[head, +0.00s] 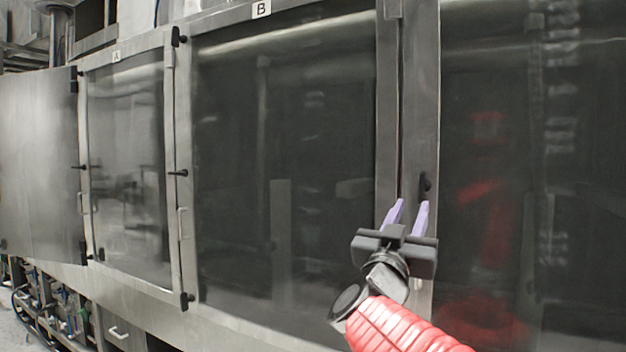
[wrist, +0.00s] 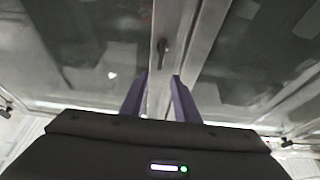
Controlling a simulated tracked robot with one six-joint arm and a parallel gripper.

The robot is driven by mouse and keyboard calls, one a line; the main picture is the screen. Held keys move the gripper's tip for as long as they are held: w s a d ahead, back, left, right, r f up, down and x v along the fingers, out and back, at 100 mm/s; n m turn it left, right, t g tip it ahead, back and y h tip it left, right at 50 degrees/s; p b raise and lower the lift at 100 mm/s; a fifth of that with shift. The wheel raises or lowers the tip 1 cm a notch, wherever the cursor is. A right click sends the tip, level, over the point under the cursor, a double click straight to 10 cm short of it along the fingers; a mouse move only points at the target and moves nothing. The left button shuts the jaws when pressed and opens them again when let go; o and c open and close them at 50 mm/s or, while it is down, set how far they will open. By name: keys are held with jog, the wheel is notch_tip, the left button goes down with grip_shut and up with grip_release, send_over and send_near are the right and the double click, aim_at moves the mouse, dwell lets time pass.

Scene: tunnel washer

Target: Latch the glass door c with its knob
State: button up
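The large dark glass door (head: 490,130) at the right of the head view, beyond the panel marked B, fits door c; its own label is out of view. A small black knob (head: 425,186) sits on the metal frame at its left edge, its handle roughly upright. The knob also shows in the wrist view (wrist: 162,47), just beyond my fingertips. My gripper (head: 411,203) is open, its two purple fingers apart with nothing between them. In the wrist view the fingers (wrist: 160,75) point towards the knob, which lies roughly in line with their gap. I see no contact.
Glass door B (head: 290,170) and glass door A (head: 127,170) stand to the left, with black knobs (head: 178,173) turned sideways and a bar handle (head: 183,223). A steel door (head: 38,160) is at the far left. The space before the doors looks free.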

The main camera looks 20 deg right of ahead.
aim_at(421, 182)
dwell(0.3)
jog(key=x, duration=1.3)
jog(key=shift+w+d+r, duration=0.15)
jog(key=shift+w+r, duration=0.05)
jog(key=shift+r, duration=0.1)
grip_shut()
